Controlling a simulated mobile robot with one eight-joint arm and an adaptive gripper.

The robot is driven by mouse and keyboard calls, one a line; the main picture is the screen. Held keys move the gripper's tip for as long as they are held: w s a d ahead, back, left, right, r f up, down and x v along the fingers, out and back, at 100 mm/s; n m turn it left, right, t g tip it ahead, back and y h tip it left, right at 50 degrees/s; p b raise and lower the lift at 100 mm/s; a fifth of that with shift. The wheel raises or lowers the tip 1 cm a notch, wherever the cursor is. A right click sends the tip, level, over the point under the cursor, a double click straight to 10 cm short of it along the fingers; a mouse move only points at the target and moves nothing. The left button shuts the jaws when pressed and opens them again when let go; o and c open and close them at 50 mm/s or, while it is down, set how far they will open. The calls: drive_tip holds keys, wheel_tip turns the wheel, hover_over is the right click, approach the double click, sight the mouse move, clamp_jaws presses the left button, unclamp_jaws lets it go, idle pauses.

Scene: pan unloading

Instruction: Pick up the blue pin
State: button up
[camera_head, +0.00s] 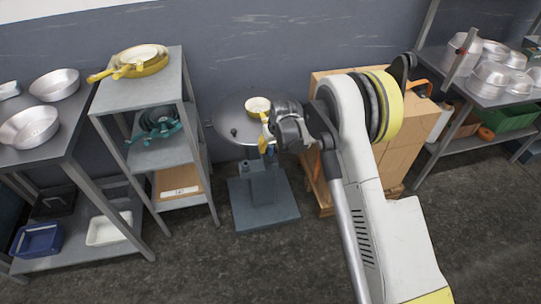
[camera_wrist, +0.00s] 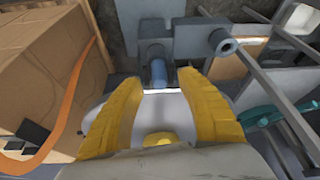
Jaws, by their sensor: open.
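The blue pin (camera_wrist: 158,73) shows in the wrist view as a short blue cylinder just beyond my fingertips, near the grey stand. In the head view a small patch of blue (camera_head: 270,150) shows just below my gripper, mostly hidden by it. My gripper (camera_wrist: 160,88) has yellow ribbed fingers, spread apart with nothing held between them. In the head view my gripper (camera_head: 265,143) is at the front right edge of the round grey plate. I cannot tell the exact gap between fingertips and pin.
The round plate (camera_head: 225,112) sits above a grey base (camera_head: 245,212) and bears a small yellow pan (camera_head: 258,105). A shelf (camera_head: 167,153) with yellow and teal pans stands left. Cardboard boxes (camera_head: 415,125) stand close on the right. Floor in front is clear.

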drive_tip(key=shift+w+a+f, duration=0.1)
drive_tip(key=shift+w+f, duration=0.05)
drive_tip(key=shift+f, duration=0.35)
drive_tip(key=shift+r, duration=0.1)
clamp_jaws()
